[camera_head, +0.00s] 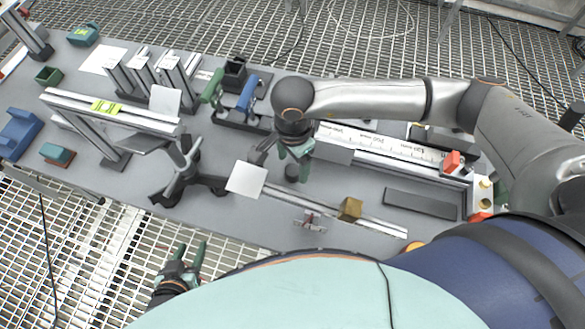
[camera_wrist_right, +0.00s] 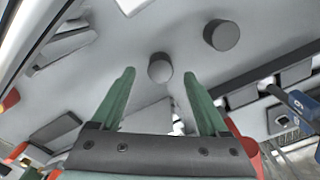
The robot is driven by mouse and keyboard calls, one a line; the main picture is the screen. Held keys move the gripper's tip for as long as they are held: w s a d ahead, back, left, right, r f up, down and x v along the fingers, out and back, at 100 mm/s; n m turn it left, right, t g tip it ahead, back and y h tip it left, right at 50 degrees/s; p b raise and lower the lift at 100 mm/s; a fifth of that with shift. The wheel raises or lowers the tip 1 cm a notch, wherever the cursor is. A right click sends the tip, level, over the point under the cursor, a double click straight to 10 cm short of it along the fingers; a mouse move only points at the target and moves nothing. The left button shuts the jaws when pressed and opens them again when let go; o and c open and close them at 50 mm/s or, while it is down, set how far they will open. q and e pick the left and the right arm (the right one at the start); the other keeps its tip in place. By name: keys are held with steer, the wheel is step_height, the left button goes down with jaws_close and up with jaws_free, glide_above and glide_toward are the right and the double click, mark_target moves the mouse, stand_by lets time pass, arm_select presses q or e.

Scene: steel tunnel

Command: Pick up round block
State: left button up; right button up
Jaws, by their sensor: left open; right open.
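A dark grey round block (camera_head: 292,172) stands on the grey table just below my right gripper (camera_head: 296,155), partly hidden by its green fingers in the head view. In the right wrist view, a grey round block (camera_wrist_right: 160,68) lies between and beyond the two open fingertips of the right gripper (camera_wrist_right: 159,76), with nothing held. A second dark round piece (camera_wrist_right: 221,36) is to its upper right; I cannot tell which of the two the head view shows. My left gripper (camera_head: 190,252) is open and empty, low in front of the table, over the grating floor.
A white square plate (camera_head: 246,179) is left of the round block. A wooden cube (camera_head: 350,209) sits on a rail to its right. A blue-handled tool (camera_head: 248,92) and a green-handled one (camera_head: 213,87) stand behind. A dark flat bar (camera_head: 421,204) lies at right.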

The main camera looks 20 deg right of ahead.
mark_target(292, 170)
step_height(292, 170, down, 2)
steer(key=shift+f, duration=0.1)
jaws_close()
stand_by(0.6)
